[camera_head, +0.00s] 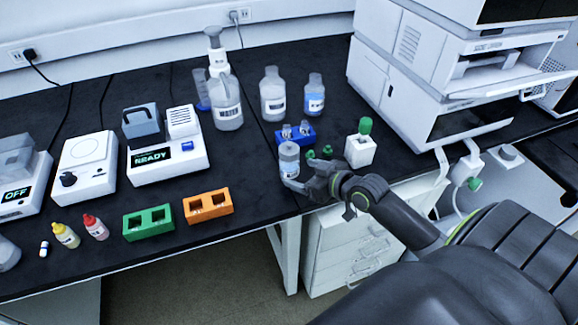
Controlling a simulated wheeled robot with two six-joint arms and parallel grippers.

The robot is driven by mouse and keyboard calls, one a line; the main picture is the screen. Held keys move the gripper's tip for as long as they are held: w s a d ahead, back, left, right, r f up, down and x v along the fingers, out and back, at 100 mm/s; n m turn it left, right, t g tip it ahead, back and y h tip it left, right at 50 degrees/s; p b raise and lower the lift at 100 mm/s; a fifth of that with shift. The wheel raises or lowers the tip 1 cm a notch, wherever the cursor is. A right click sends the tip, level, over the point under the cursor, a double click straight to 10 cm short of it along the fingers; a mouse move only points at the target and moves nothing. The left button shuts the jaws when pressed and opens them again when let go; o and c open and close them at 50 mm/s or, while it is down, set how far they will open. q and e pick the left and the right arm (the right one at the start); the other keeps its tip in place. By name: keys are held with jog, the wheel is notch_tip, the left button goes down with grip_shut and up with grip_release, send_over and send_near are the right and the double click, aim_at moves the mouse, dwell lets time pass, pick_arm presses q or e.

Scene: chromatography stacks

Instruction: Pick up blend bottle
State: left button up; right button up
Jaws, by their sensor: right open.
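A small clear bottle with a pale label (289,158) stands near the front edge of the black bench; its label is too small to read, so I cannot tell for certain that it is the blend bottle. My right gripper (298,181) is open, low at the bottle's right and front side, with a finger close against its lower part. Whether it touches is unclear. Two other bottles, one white-labelled (273,97) and one blue-labelled (314,97), stand farther back. My left gripper is not in view.
An orange rack (208,205) and a green rack (149,222) stand left. The instrument stack (420,75) is back right.

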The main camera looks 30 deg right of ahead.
aim_at(297, 170)
jog(key=x, duration=0.5)
jog(key=shift+w+a+r, duration=0.15)
jog(key=shift+w+r, duration=0.05)
jog(key=shift+r, duration=0.1)
jog(key=c, duration=1.2)
jog(key=shift+r, duration=0.1)
